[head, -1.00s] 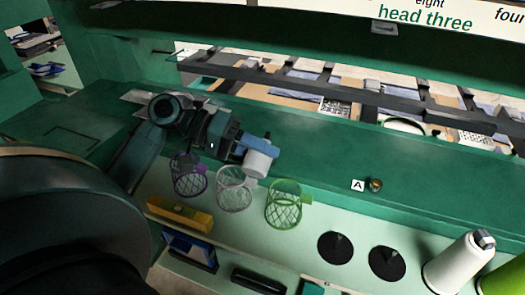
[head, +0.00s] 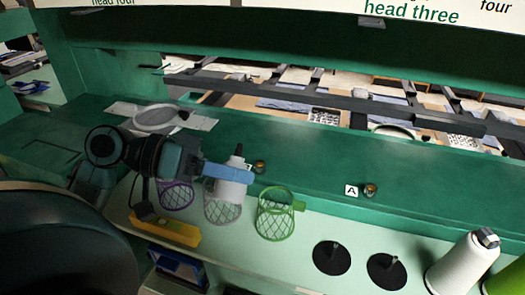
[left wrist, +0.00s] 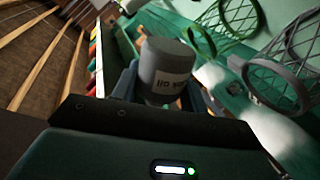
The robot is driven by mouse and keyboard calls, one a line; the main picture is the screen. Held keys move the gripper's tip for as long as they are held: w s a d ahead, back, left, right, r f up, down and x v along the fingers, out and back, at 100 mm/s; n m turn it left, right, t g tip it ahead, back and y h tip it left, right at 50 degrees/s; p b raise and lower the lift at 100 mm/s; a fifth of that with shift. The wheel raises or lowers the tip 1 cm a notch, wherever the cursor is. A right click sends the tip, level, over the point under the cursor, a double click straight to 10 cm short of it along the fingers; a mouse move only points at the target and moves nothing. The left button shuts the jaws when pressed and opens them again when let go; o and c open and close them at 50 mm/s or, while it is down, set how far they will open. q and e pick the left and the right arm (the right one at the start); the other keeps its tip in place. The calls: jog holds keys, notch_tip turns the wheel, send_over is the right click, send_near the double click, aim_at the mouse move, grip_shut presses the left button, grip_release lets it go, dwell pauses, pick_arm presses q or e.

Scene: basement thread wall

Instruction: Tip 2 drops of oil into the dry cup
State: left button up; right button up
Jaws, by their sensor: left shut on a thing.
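My left gripper (head: 228,172) is shut on a pale grey oil bottle (head: 230,190) with a dark nozzle, which points up. In the left wrist view the bottle (left wrist: 165,65) shows a printed label, upside down and partly legible as "oil", between the fingers. A small brass-dark cup (head: 370,190) stands on the green ledge beside a white tag "A" (head: 351,190). A second small cup (head: 259,167) stands on the ledge just right of the bottle; its tag is mostly hidden. I cannot tell which cup is dry. My right gripper is not in view.
Purple (head: 176,194), white (head: 222,212) and green (head: 275,214) mesh baskets hang at the ledge's front. Two black discs with pegs (head: 332,257) and a white thread cone (head: 463,262) stand on the pale shelf. A round-framed object (head: 157,118) lies at back left. The ledge between the cups is clear.

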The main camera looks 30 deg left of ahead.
pick_arm(q)
jog(key=shift+w+f, duration=0.1)
jog(key=shift+f, duration=0.05)
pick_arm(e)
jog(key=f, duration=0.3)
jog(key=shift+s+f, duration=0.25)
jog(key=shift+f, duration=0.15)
pick_arm(q)
jog(key=shift+w+a+p, duration=0.1)
jog(key=shift+w+p, duration=0.15)
jog(key=shift+p, duration=0.05)
jog(key=w+a+f+n+g+p, duration=0.1)
jog(key=w+f+n+g+p, duration=0.1)
jog(key=w+n+g+p, duration=0.2)
jog(key=shift+w+a+f+n+p, duration=0.25)
jog(key=shift+w+f+n+p, duration=0.1)
jog(key=shift+w+n+p, duration=1.05)
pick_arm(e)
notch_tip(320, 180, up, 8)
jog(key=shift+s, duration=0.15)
